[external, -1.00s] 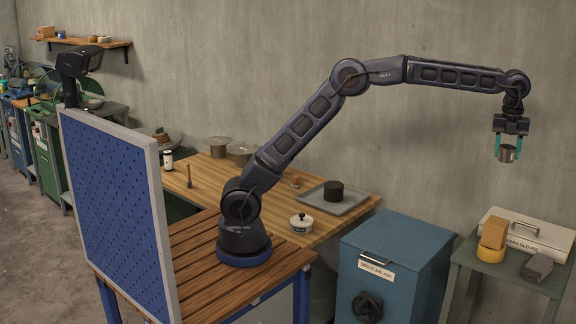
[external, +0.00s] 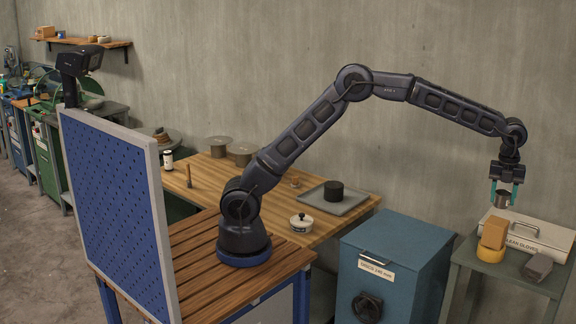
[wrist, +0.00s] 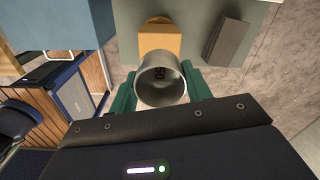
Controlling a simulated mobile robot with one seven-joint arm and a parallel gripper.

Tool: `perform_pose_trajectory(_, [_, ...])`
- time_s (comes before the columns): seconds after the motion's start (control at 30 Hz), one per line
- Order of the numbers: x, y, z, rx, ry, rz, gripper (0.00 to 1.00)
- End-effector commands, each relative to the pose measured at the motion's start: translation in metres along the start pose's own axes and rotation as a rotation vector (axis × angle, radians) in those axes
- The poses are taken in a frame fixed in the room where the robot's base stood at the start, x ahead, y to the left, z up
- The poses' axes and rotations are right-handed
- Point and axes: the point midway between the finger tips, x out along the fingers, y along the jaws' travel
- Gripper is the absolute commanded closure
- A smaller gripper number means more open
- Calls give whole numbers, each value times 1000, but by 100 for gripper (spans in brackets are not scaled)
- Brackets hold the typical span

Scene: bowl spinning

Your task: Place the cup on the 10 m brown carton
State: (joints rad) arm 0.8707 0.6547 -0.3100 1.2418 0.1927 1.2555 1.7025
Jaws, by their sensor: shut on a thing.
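The cup (external: 503,199) is a small grey metal cup held between the teal fingers of my gripper (external: 505,193). In the wrist view I look into the open mouth of the cup (wrist: 162,88), with dark marks showing inside it, and my gripper (wrist: 160,90) is shut on its sides. The brown carton (external: 494,232) is a small tan box on the green side table, below and slightly left of the cup. In the wrist view the carton (wrist: 160,42) lies just beyond the cup, partly hidden by it. I cannot read any length on it.
A yellow roll (external: 490,254) is by the carton's front. A blue cabinet (external: 395,265) stands to the left of the green side table (external: 515,280).

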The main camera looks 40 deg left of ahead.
Motion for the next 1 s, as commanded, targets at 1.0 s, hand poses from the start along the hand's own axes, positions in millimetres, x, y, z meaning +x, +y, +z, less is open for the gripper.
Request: perform_pose_trajectory(1.0, [55, 1, 0, 0, 0, -1, 40])
